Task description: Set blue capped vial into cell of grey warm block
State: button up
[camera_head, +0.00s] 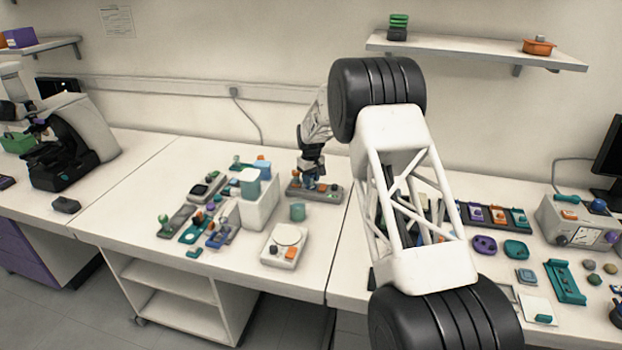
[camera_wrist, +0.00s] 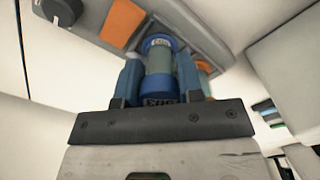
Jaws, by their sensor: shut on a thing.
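The blue capped vial (camera_wrist: 159,60) is between the blue fingers of my gripper (camera_wrist: 158,78) in the wrist view. Its body looks grey-green, with blue at its end. My gripper (camera_head: 311,180) is shut on it, over the grey warm block (camera_head: 318,197) at the back of the middle table in the head view.
A white bin (camera_head: 258,211) with teal and blue items stands left of the block. Several small racks and parts lie farther left. My own arm hides part of the right table.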

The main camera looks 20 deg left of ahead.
dwell(0.4)
jog(key=o, duration=1.4)
jog(key=shift+r, duration=0.1)
jog(key=shift+r, duration=3.65)
